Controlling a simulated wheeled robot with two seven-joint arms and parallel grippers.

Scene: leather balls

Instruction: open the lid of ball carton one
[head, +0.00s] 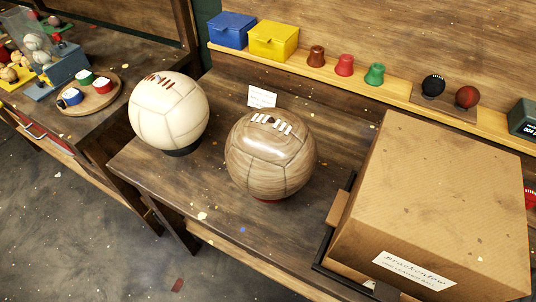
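A large brown cardboard carton (440,190) stands on the workbench at the right. Its broad top is flat and looks closed. A white label (414,270) with dark lettering is on its near side. It is the only carton in view; I cannot tell from the label whether it is number one. Neither of my grippers is in view.
A cream ball (168,112) and a brown striped ball (270,158) rest on the bench left of the carton. A black frame (345,283) edges the carton's lower left. A shelf behind holds a blue box (231,31) and a yellow box (273,41).

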